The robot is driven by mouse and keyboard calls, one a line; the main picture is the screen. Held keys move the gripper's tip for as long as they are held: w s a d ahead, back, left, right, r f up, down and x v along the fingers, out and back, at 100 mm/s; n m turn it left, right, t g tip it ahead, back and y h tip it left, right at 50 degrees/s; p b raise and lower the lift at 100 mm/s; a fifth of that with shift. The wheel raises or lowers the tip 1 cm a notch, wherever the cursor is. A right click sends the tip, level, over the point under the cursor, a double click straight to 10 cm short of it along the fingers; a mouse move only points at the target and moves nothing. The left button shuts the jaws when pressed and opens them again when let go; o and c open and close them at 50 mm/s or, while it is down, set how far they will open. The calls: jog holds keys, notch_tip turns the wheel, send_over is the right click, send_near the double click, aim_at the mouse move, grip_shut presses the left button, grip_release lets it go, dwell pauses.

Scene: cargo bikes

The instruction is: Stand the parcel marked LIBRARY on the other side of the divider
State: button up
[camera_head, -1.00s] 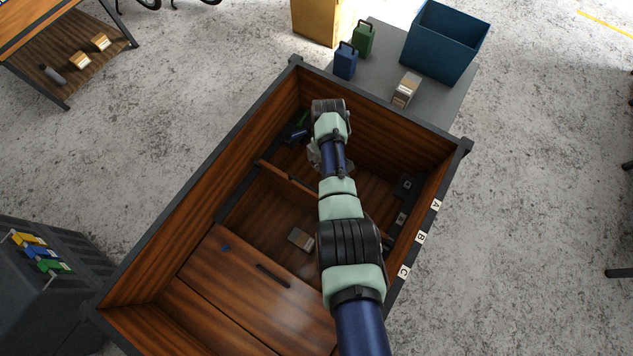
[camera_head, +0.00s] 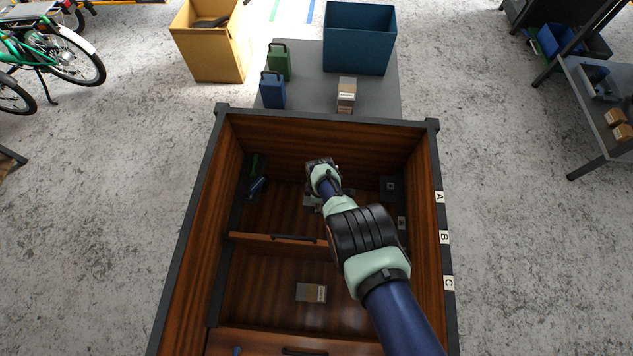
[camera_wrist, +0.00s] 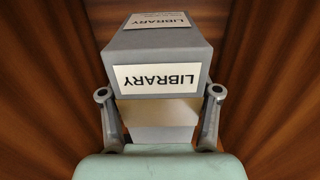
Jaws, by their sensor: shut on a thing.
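The grey parcel marked LIBRARY (camera_wrist: 162,75) fills the middle of the wrist view, with its white label appearing upside down. My gripper (camera_wrist: 160,95) is shut on it, one finger at each side. In the head view my gripper (camera_head: 315,196) is over the far compartment of the wooden cargo box, and my wrist hides most of the parcel. The divider (camera_head: 277,239) crosses the box on the near side of my gripper. I cannot tell whether the parcel touches the floor.
Another parcel (camera_head: 311,292) lies in the near compartment, with clear floor around it. The box's right rim (camera_head: 440,215) carries A, B, C labels. A grey table (camera_head: 310,85) stands beyond.

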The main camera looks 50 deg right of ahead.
notch_tip(320, 180, down, 17)
jog(key=b, duration=1.4)
jog(key=shift+r, duration=0.3)
jog(key=shift+f, duration=0.15)
jog(key=o, duration=1.5)
jog(key=shift+c, duration=0.2)
notch_tip(320, 180, up, 13)
jog(key=p, duration=1.2)
jog(key=shift+f, duration=0.3)
